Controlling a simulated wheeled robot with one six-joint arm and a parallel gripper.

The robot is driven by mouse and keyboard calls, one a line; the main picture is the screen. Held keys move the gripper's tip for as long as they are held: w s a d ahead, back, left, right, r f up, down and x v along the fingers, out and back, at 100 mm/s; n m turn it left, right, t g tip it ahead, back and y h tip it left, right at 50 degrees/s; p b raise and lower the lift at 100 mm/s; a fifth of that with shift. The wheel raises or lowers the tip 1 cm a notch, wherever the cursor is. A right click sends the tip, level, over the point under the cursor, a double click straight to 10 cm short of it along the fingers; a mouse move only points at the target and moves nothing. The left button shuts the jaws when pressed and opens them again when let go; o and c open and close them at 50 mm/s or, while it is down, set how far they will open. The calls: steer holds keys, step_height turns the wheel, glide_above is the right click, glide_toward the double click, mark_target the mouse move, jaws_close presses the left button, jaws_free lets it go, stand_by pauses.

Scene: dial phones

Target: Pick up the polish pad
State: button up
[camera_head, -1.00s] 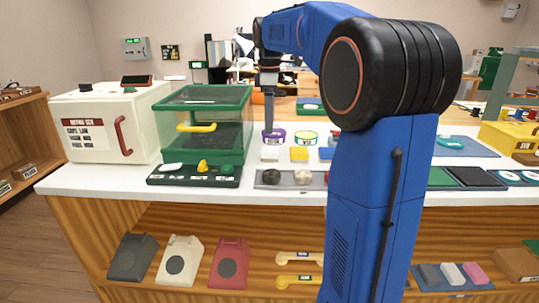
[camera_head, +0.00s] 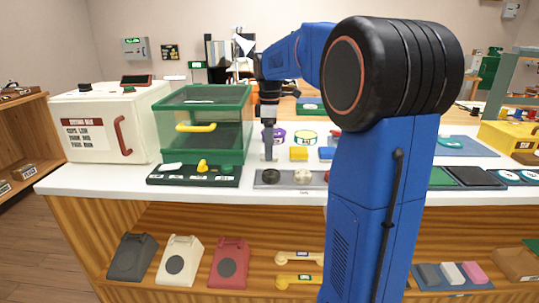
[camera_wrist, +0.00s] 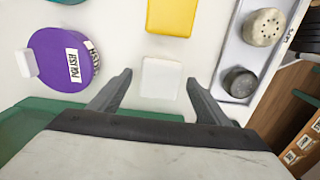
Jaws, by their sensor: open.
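A small white square pad (camera_wrist: 160,78) lies flat on the white counter. In the wrist view it sits between the tips of my open gripper (camera_wrist: 160,77), with space on both sides. I cannot tell how far above it the fingertips are. In the head view my gripper (camera_head: 269,154) points down at the counter and mostly hides the white pad. A yellow pad (camera_head: 299,154) lies to its right, also in the wrist view (camera_wrist: 171,16). A blue pad (camera_head: 327,154) lies farther right. I cannot read a label naming the polish pad.
A purple round tin (camera_wrist: 62,58) stands close by. A grey tray (camera_head: 290,185) with round knobs lies at the counter's front edge. A green-framed clear box (camera_head: 203,125) stands to the left, with a dark green tray (camera_head: 195,181) in front.

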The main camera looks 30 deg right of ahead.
steer(key=c, duration=1.2)
steer(key=shift+o, duration=0.2)
step_height(320, 180, up, 10)
